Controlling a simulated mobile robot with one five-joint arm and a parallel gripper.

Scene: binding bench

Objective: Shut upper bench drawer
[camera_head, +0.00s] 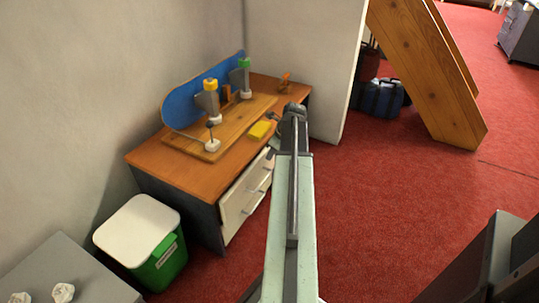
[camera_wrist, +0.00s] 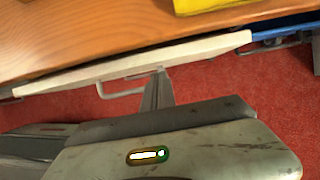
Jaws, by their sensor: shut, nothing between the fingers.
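The upper bench drawer (camera_head: 246,183) has a white front with a metal handle. It is the upper of the white fronts under the wooden bench top (camera_head: 180,164). In the wrist view, the top edge of a white drawer front (camera_wrist: 200,50) runs close along the bench top; how far it stands out is hard to tell. Its handle (camera_wrist: 122,95) shows below that edge. My gripper (camera_wrist: 158,85) is shut and empty, its tip at the drawer front just right of the handle; contact is unclear. In the head view my arm partly hides the drawer's right end.
A yellow block (camera_head: 261,130) lies on the bench top near the front edge. A wooden board (camera_head: 225,135) with clamp-like fixtures stands behind it. A green bin with a white lid (camera_head: 138,228) stands left of the drawers.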

